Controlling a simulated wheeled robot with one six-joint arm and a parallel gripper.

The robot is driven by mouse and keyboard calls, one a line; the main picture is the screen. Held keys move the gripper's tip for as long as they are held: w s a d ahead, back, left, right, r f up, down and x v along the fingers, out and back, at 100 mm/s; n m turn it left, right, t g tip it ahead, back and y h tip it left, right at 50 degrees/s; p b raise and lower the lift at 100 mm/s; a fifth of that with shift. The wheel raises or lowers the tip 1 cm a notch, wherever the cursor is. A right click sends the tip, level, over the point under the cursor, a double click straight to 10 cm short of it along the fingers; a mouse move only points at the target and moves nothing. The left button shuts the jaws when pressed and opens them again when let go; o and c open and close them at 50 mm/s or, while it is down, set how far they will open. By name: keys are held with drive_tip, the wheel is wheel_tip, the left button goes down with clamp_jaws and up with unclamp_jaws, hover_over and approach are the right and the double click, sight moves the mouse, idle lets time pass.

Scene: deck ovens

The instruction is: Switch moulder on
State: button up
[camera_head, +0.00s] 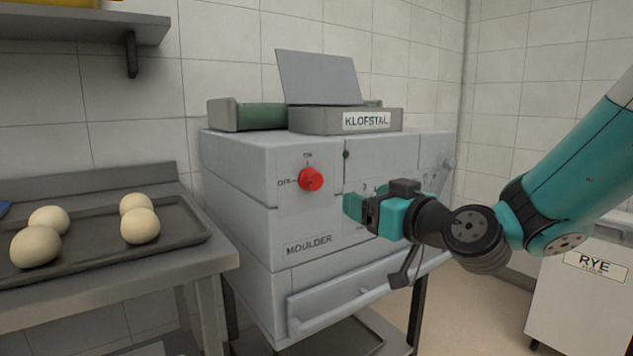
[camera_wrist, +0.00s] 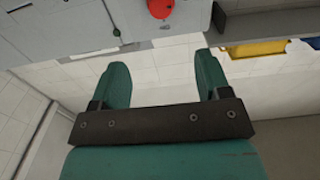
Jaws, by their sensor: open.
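The moulder (camera_head: 237,172) is a grey machine in the middle of the head view, with a "MOULDER" label on its front. Its red rotary knob (camera_head: 311,179) sits on the front between an "OFF" mark at its left and an "ON" mark above it. Which mark the knob points to is hard to tell. The knob also shows at the top of the wrist view (camera_wrist: 160,8). My gripper (camera_head: 354,207) is open and empty, to the right of the knob and a little lower, apart from it. In the wrist view the two teal fingers (camera_wrist: 163,80) are spread with nothing between them.
A tray (camera_head: 178,239) with several dough balls lies on the metal bench at left. A lever (camera_head: 403,272) hangs below my gripper. A "RYE" flour bin (camera_head: 556,305) stands at right.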

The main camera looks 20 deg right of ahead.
sight(316, 182)
drive_tip(key=p+x, duration=0.6)
drive_tip(key=x, duration=0.1)
drive_tip(key=p+x, duration=0.6)
drive_tip(key=shift+w+a+r, duration=0.2)
drive_tip(key=shift+w+r, duration=0.05)
drive_tip(key=shift+w, duration=0.05)
drive_tip(key=shift+w+a+f+p, duration=0.15)
drive_tip(key=shift+w+p, duration=0.35)
drive_tip(key=shift+p, duration=0.05)
drive_tip(key=shift+w+a+f+p, duration=0.15)
drive_tip(key=shift+w+p, duration=0.3)
drive_tip(key=shift+p, duration=0.1)
drive_tip(key=c, duration=0.9)
